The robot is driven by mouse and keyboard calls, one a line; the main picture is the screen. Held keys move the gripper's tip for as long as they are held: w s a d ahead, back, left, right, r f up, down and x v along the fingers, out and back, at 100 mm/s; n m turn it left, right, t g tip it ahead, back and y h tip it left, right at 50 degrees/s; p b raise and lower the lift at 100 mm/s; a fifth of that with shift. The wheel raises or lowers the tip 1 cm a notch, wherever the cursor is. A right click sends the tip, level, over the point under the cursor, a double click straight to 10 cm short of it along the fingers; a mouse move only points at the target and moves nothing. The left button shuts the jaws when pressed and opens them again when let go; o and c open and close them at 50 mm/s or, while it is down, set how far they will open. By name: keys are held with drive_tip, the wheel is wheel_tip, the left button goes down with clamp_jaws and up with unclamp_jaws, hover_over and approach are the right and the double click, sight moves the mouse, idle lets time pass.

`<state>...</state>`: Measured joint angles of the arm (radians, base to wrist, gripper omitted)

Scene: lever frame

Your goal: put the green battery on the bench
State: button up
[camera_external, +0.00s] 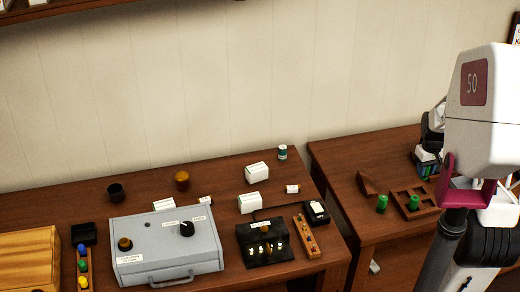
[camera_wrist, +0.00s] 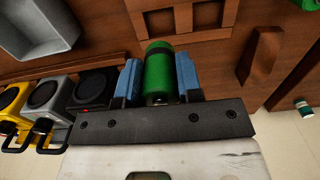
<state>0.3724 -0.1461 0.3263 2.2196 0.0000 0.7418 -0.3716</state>
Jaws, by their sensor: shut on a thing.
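My gripper (camera_wrist: 158,66) has its two blue fingers on either side of a green battery (camera_wrist: 158,80) in the wrist view and is shut on it. In the external view my gripper (camera_external: 428,168) is above the back of the right-hand bench (camera_external: 345,155), partly hidden by my arm. In the wrist view, empty tray compartments lie beyond the held battery.
A brown wedge (camera_external: 367,184) lies by the tray; the wedge also shows in the wrist view (camera_wrist: 262,52). Yellow, grey and black round-topped things (camera_wrist: 48,94) and a grey bin (camera_wrist: 40,30) are at left there. The left bench holds a grey control box (camera_external: 165,245) and a black panel (camera_external: 262,243).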

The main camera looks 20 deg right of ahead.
drive_tip(key=shift+f, duration=0.25)
drive_tip(key=shift+f, duration=0.2)
drive_tip(key=shift+f, duration=3.2)
drive_tip(key=shift+f, duration=0.3)
drive_tip(key=o, duration=1.1)
drive_tip(key=shift+r, duration=0.1)
drive_tip(key=shift+r, duration=3.8)
